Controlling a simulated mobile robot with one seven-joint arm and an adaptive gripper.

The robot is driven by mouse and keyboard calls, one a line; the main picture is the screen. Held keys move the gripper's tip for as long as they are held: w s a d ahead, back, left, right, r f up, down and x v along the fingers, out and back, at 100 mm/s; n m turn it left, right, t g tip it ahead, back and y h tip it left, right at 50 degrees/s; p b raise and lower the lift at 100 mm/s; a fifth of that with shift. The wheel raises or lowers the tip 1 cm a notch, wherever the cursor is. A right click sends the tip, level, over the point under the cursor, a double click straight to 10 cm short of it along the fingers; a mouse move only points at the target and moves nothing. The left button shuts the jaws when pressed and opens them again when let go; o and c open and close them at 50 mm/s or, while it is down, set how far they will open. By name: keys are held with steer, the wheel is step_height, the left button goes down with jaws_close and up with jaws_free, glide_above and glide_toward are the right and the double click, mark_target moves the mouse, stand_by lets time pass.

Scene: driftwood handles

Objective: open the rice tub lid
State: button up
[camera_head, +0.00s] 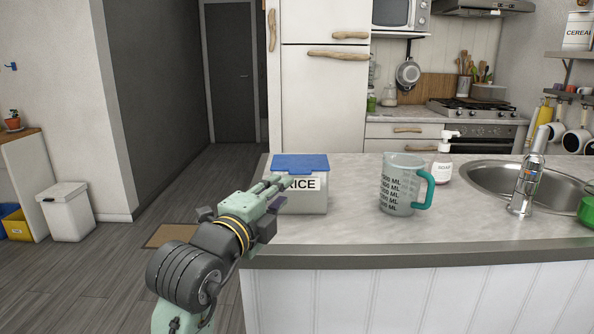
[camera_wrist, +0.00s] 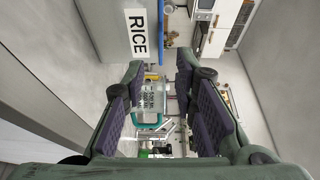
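The rice tub (camera_head: 311,206) is a pale box with a black-on-white RICE label, standing near the left end of the counter. Its blue lid (camera_head: 300,162) lies flat across the top and looks closed. My gripper (camera_head: 277,184) is in front of the tub's left side, near lid height, and covers part of the label. I cannot tell whether it touches the tub. In the wrist view, my gripper (camera_wrist: 160,78) has its two fingers apart with nothing held between them. The rice tub's label (camera_wrist: 138,34) shows at the top, beyond the fingers.
A clear measuring jug (camera_head: 397,190) with a teal handle stands right of the tub. A soap bottle (camera_head: 444,160), a tap (camera_head: 528,178) and a sink (camera_head: 488,180) are farther right. The counter (camera_head: 350,230) is bare in front of the tub and jug.

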mark_target(298, 174)
steer(key=p+x, duration=0.2)
steer(key=x, duration=0.7)
steer(key=shift+w+p, duration=0.1)
steer(key=shift+p, duration=0.25)
steer(key=shift+c, duration=0.2)
jaws_close()
